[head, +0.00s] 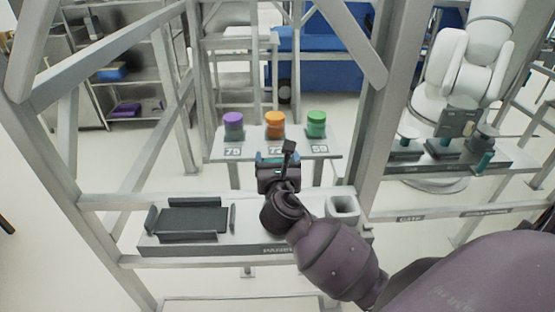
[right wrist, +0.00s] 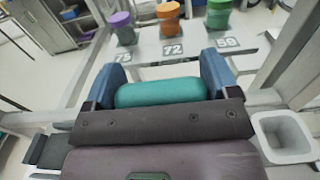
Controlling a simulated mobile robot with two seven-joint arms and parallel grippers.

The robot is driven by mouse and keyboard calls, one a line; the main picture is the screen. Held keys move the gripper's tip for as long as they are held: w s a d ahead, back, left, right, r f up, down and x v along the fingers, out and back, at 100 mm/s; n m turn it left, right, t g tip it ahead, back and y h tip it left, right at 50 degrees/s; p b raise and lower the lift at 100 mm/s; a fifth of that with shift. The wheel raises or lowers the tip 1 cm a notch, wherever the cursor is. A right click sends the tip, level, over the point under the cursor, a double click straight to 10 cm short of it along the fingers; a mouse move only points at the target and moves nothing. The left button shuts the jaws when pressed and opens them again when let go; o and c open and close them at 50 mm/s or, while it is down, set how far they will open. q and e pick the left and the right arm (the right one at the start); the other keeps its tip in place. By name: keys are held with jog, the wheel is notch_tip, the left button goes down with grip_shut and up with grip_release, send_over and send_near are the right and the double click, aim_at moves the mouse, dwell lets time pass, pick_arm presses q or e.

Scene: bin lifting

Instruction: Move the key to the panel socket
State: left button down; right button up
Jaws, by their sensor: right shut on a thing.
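My right gripper (head: 278,161) reaches over the middle of the near shelf in the head view, pointing away from me. In the right wrist view its blue fingers (right wrist: 165,80) are shut on a teal cylinder (right wrist: 160,92), which appears to be the key. The cylinder lies crosswise between the fingers, its lower side hidden by the gripper body. A pale square open socket (head: 342,208) stands at the shelf's right end, right of the gripper and apart from it; it also shows in the right wrist view (right wrist: 284,135). I cannot tell whether it is the panel socket. My left gripper is out of view.
A dark tray (head: 193,220) sits on the near shelf's left. Purple (head: 233,125), orange (head: 275,125) and green (head: 316,124) canisters stand on a numbered shelf beyond. Grey frame posts (head: 372,110) flank the opening. A bench (head: 505,160) with fixtures is at the right.

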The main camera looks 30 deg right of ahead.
notch_tip(320, 180, down, 3)
jog(key=shift+r+b, duration=0.15)
jog(key=shift+b, duration=1)
jog(key=shift+f, duration=0.8)
jog(key=shift+f, duration=0.15)
jog(key=shift+f, duration=0.2)
jog(key=shift+f, duration=0.15)
jog(key=shift+f, duration=0.4)
jog(key=shift+f, duration=0.2)
